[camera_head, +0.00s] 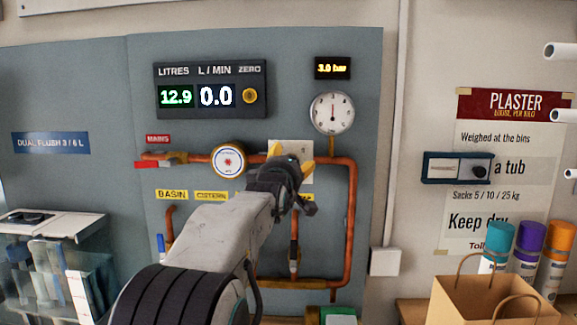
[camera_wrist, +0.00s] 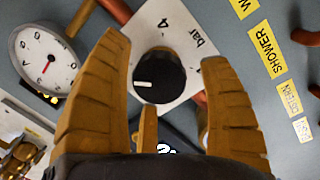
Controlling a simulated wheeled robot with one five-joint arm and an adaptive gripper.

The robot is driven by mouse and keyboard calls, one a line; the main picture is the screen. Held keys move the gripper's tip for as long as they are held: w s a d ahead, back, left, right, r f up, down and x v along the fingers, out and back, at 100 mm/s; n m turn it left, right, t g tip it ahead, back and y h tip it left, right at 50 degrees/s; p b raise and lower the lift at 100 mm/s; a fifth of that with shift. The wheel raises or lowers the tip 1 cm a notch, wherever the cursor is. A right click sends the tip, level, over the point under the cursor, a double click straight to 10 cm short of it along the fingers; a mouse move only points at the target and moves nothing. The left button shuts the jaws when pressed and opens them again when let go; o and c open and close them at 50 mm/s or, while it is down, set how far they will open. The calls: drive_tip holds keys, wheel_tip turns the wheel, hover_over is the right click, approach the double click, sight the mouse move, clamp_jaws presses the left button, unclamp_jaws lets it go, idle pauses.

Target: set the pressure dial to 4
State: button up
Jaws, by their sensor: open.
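The pressure dial is a black knob (camera_wrist: 158,76) with a white mark that points left in the wrist view. It sits on a white plate (camera_wrist: 172,22) that reads "4" and "bar" above and right of the knob. My gripper (camera_wrist: 158,40) is open, with its yellow fingers on either side of the knob; I cannot tell if they touch it. In the head view my gripper (camera_head: 289,160) is in front of the plate (camera_head: 290,147) and hides the knob. The display (camera_head: 332,68) reads "3.0 bar". The round gauge (camera_head: 332,112) below it has its needle pointing up.
Copper pipes (camera_head: 352,215) run around the panel. A blue-and-white round meter (camera_head: 229,161) and a red valve handle (camera_head: 160,160) are left of my gripper. A flow display (camera_head: 210,88) is above. A paper bag (camera_head: 480,305) and spray cans (camera_head: 527,250) stand at lower right.

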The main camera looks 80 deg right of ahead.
drive_tip(key=shift+c, duration=0.3)
drive_tip(key=c, duration=1.1)
drive_tip(key=shift+c, duration=0.2)
drive_tip(key=shift+b, duration=0.35)
drive_tip(key=shift+f+m+b, duration=0.15)
drive_tip(key=shift+m+b, duration=0.15)
drive_tip(key=shift+b, duration=0.1)
drive_tip(key=shift+m+b, duration=0.6)
drive_tip(key=shift+b, duration=0.15)
drive_tip(key=m, duration=0.1)
drive_tip(key=m+b, duration=0.1)
drive_tip(key=m, duration=0.1)
drive_tip(key=shift+r, duration=0.25)
drive_tip(key=shift+m, duration=0.4)
drive_tip(key=shift+r, duration=0.2)
